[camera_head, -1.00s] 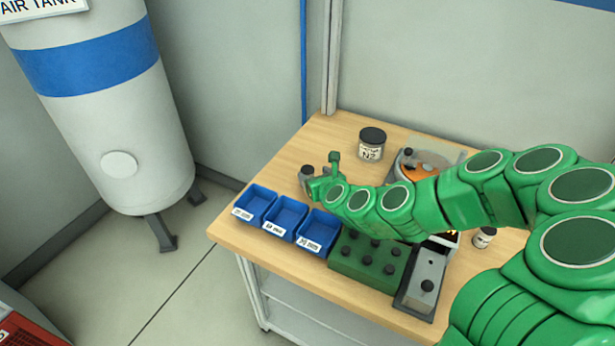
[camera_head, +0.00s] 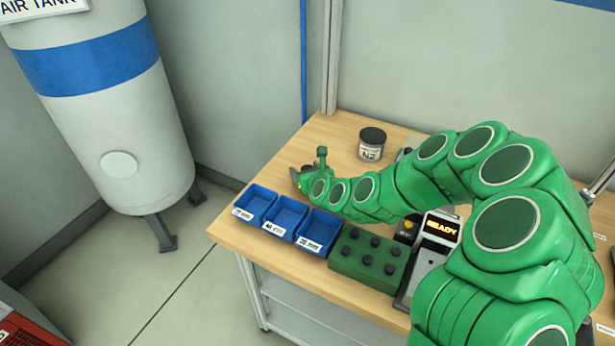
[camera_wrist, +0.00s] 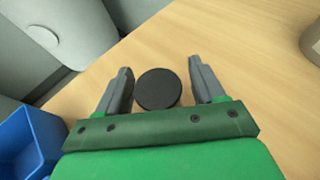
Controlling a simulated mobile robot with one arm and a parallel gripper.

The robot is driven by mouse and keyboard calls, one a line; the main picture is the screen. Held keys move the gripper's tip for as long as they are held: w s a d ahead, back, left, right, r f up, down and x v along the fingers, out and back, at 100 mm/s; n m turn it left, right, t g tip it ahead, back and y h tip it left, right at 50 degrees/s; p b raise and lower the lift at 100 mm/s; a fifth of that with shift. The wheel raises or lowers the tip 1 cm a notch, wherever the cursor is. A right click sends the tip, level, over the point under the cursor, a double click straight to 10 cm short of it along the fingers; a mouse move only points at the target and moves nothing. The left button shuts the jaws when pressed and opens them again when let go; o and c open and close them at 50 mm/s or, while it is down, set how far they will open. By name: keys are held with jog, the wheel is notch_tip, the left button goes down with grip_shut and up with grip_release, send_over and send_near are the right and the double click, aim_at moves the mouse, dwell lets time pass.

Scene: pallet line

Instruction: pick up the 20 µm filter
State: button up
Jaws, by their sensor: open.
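A dark, round-topped object (camera_wrist: 158,89) stands on the wooden table between the two fingers of my gripper (camera_wrist: 160,70) in the wrist view. The fingers are spread, with a narrow gap on each side of it. No label on it shows, so I cannot tell whether it is the 20 µm filter. In the head view my gripper (camera_head: 299,179) is low over the table, behind the blue bins, and largely hides this object. Three blue bins stand at the front edge: left (camera_head: 243,215), middle (camera_head: 274,229), right (camera_head: 308,245). Their small labels are hard to read.
A green block with several black knobs (camera_head: 346,266) stands right of the bins. Beside it is a device with a lit READY display (camera_head: 441,228). A dark-lidded jar marked N2 (camera_head: 371,151) stands behind my arm. The table (camera_head: 330,132) is bare near its back-left edge.

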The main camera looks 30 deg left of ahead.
jog(key=shift+c, duration=0.4)
jog(key=c, duration=0.9)
